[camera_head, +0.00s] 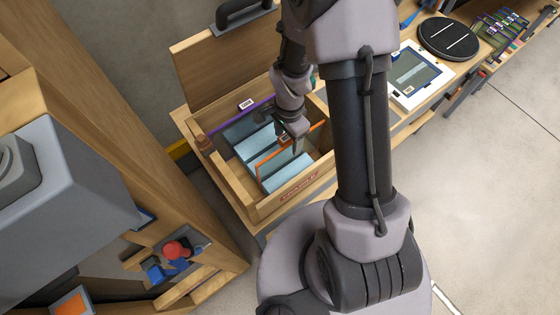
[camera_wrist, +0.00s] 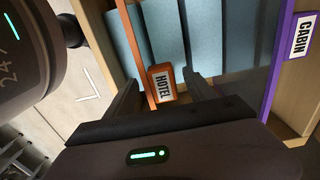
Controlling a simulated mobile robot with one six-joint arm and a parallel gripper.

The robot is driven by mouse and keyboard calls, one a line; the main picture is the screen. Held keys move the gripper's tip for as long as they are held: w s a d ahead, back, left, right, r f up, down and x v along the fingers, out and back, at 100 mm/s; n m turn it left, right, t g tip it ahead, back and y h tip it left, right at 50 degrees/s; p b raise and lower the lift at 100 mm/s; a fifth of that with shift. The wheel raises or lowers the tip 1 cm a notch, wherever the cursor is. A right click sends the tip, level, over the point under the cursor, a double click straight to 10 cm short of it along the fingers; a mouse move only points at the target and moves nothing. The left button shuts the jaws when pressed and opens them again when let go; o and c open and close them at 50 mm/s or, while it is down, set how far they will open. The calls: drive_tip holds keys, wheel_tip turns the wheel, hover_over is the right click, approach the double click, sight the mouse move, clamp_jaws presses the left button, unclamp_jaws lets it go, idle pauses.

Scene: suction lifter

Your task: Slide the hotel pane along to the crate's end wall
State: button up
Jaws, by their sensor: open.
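The hotel pane (camera_head: 268,157) has an orange edge and stands in the open wooden crate (camera_head: 238,202). Its orange tab, marked HOTEL, shows in the wrist view (camera_wrist: 162,84). My gripper (camera_head: 294,146) is over the crate at this pane's top edge. In the wrist view my gripper (camera_wrist: 161,80) is open, with one dark finger on each side of the HOTEL tab. I cannot tell whether either finger touches it. My arm hides part of the crate's right side.
The purple-edged CABIN pane (camera_wrist: 283,62) stands farther back in the crate, also in the head view (camera_head: 228,119). Pale blue slabs (camera_head: 288,174) lie between and beside the panes. The crate's lid (camera_head: 215,50) stands open. A bench with a white-framed panel (camera_head: 416,75) is at right.

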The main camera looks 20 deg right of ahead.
wheel_tip(320, 180, up, 17)
drive_tip(key=p, duration=0.3)
drive_tip(key=s+a+f+n+t+y+b, duration=0.1)
drive_tip(key=s+a+f+n+t+b, duration=0.2)
drive_tip(key=b, duration=0.8)
drive_tip(key=s+a+f+n+t+y+b, duration=0.1)
drive_tip(key=s+a+f+n+t+b, duration=0.1)
drive_tip(key=s+n+b, duration=0.5)
drive_tip(key=s+a+f+b, duration=0.1)
drive_tip(key=s+b, duration=0.2)
drive_tip(key=b, duration=0.2)
drive_tip(key=shift+s+a+f+t, duration=0.25)
drive_tip(key=shift+s+a+t, duration=0.1)
drive_tip(key=shift+t, duration=0.05)
